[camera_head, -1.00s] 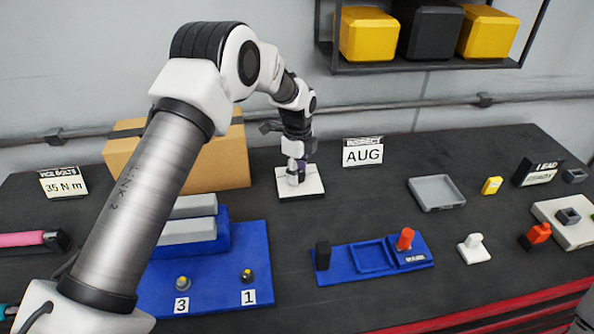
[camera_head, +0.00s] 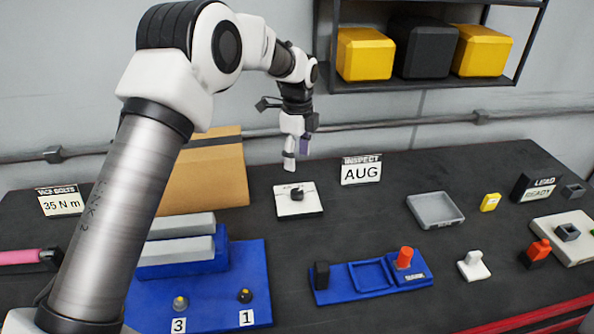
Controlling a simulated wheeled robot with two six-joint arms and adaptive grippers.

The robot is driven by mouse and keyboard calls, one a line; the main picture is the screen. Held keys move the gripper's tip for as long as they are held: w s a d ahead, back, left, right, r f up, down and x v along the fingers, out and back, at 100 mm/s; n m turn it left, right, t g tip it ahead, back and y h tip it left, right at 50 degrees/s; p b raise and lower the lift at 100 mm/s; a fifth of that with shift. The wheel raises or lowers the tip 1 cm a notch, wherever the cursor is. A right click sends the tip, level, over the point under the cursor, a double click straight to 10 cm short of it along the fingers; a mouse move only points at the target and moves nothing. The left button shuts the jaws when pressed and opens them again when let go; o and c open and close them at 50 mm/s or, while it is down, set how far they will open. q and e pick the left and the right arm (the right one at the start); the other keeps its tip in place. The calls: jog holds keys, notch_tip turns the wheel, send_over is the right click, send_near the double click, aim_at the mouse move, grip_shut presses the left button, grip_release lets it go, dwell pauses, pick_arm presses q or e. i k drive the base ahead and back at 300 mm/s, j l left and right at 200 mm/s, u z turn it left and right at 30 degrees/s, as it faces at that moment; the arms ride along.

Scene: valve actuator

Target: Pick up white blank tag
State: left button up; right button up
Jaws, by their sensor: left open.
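A small white piece with an upright grip (camera_head: 474,266) stands on the dark bench right of the blue holder; it looks like the white blank tag. My left gripper (camera_head: 296,155) hangs in the air above a white square plate (camera_head: 298,208) with a dark knob (camera_head: 297,194) on it. The gripper is open, apart from the plate, with nothing seen between its fingers. It is well to the left of and behind the white piece. My right gripper is not in view.
The blue holder (camera_head: 345,293) carries a black piece (camera_head: 321,275) and a red piece (camera_head: 404,257). A grey tray (camera_head: 436,209), a yellow piece (camera_head: 490,202) and a red-and-black piece (camera_head: 537,253) are nearby. A shelf with bins (camera_head: 424,46) hangs above. A cardboard box (camera_head: 205,185) stands behind my left arm.

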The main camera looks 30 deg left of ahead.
aim_at(473, 269)
jog(key=k+l, duration=0.5)
jog(key=k, duration=0.2)
jog(key=k+l, duration=0.5)
jog(key=k, duration=0.15)
